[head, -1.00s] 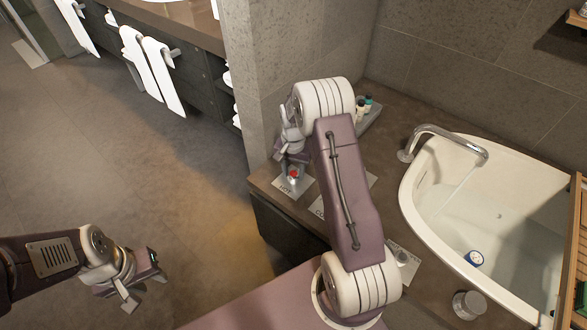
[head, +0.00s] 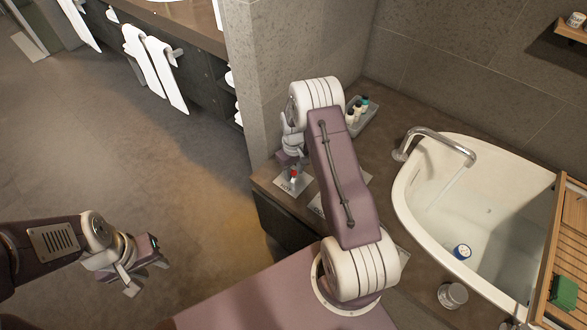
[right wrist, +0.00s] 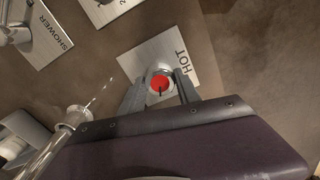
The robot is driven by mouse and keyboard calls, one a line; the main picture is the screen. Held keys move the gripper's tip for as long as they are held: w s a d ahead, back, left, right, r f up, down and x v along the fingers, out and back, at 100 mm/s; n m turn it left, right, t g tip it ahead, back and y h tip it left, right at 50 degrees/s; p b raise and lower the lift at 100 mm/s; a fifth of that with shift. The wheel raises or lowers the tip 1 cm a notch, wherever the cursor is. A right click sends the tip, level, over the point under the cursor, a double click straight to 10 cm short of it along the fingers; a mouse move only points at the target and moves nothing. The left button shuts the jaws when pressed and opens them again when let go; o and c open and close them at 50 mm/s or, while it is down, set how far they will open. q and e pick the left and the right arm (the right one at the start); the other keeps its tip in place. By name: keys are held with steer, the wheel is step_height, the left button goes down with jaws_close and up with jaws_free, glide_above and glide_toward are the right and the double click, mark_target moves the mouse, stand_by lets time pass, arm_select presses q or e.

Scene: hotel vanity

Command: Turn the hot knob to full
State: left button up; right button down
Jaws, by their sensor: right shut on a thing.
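The hot knob (head: 294,175), red on top, sits on a pale plate marked HOT at the counter's near-left corner. In the right wrist view the knob (right wrist: 159,83) shows a dark line on its red cap, pointing toward the bottom of the picture. My right gripper (right wrist: 160,90) is shut on the knob, one finger on each side. In the head view my right arm covers part of the counter beside it. My left gripper (head: 148,276) is open and empty over the floor at lower left.
The tub (head: 405,205) stands at right, with a thin water stream falling from its spout (head: 440,142). A tray of small bottles (head: 365,108) stands behind my right arm. A SHOWER plate (right wrist: 45,48) lies near the HOT plate. A wall end (head: 245,90) rises left of the counter.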

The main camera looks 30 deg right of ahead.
mark_target(294, 173)
steer(key=n+p, duration=0.1)
steer(key=n, duration=0.3)
steer(key=shift+n, duration=0.4)
stand_by(0.4)
steer(key=c, duration=0.9)
jaws_free()
steer(key=shift+o, duration=0.2)
steer(key=shift+r, duration=0.1)
step_height(294, 173, up, 9)
steer(key=p, duration=0.2)
